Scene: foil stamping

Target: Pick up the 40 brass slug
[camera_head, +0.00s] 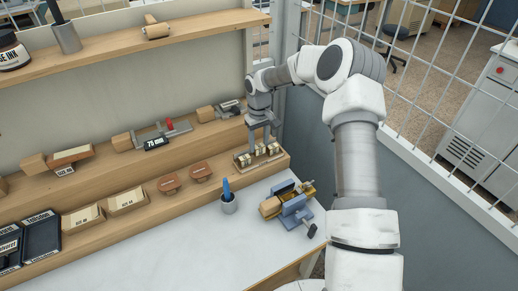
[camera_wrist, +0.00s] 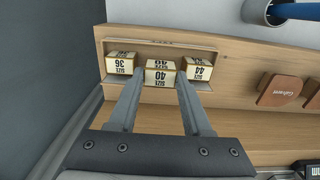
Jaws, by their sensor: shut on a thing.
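The 40 brass slug (camera_wrist: 160,74) is a small block with a cream top marked "SIZE 40", in the middle of the wrist view. My gripper (camera_wrist: 161,80) is shut on it, one finger on each side. The slug sits level with its neighbours, at its place in the wooden rack (camera_wrist: 207,86); I cannot tell whether it is lifted. The 36 slug (camera_wrist: 120,63) is on the left and the 44 slug (camera_wrist: 198,70) on the right. In the head view my gripper (camera_head: 262,139) reaches down to the rack, and the slugs look tiny there.
The rack stands at the right end of the lower wooden shelf (camera_head: 225,174), near a grey wall panel. Brown "Ginger"-like labelled blocks (camera_wrist: 280,90) lie beside it. A cup with a blue tool (camera_head: 229,205) and a blue vise-like device (camera_head: 293,208) stand on the bench below.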

